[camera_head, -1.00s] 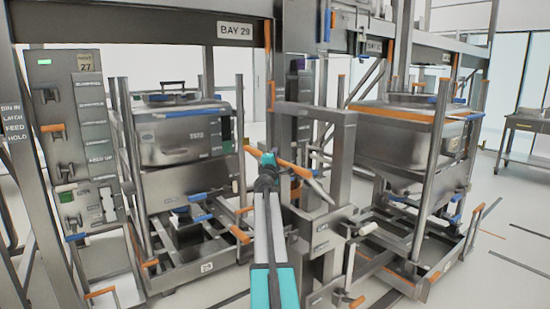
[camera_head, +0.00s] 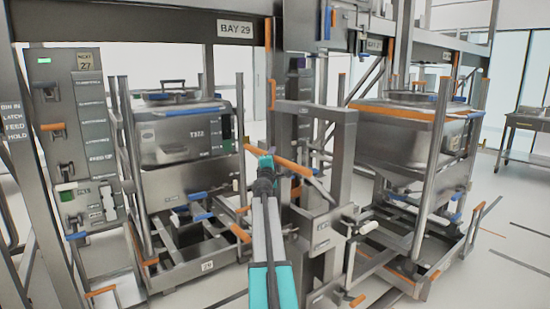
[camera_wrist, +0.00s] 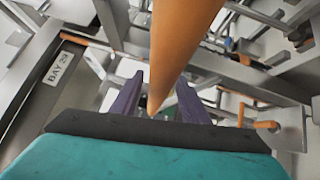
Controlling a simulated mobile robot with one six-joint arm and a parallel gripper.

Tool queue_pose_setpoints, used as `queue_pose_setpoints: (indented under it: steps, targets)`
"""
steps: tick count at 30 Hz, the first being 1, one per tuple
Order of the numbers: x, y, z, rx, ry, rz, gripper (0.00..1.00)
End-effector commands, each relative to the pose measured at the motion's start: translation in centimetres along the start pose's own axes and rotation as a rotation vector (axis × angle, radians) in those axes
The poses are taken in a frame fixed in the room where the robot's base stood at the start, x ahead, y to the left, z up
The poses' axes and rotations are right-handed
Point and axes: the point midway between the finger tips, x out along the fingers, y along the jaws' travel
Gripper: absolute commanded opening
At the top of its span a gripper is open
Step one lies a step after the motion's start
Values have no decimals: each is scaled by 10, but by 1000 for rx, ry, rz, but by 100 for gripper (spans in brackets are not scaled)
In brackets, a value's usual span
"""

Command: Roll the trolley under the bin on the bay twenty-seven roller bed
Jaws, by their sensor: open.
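My gripper (camera_head: 265,165) is open at a long orange bar handle (camera_head: 292,166) in front of the central steel frame. In the wrist view the orange bar (camera_wrist: 180,45) runs between the two purple fingers of my gripper (camera_wrist: 158,98); I cannot tell whether they touch it. A steel bin (camera_head: 165,150) with a lid stands at left, beside a panel marked 27. A low wheeled-looking frame (camera_head: 207,266) lies under it. A second steel bin (camera_head: 400,150) with an orange rim bar stands at right. I cannot tell which frame is the trolley.
The control panel (camera_head: 80,130) with levers and a green light stands at far left. A BAY 29 sign (camera_head: 235,29) hangs on the overhead beam. Upright posts crowd both bins. A side table (camera_head: 525,130) stands at far right. The right floor is open.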

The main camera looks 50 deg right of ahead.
Motion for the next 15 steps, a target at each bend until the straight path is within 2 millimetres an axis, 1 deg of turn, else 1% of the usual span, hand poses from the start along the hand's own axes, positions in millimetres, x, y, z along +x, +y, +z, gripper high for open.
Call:
queue_pose_setpoints:
  steps: [1,15]
  targets:
    - [-7,0,0,0,0,0,41]
    - [-51,-1,2,0,-1,-1,41]
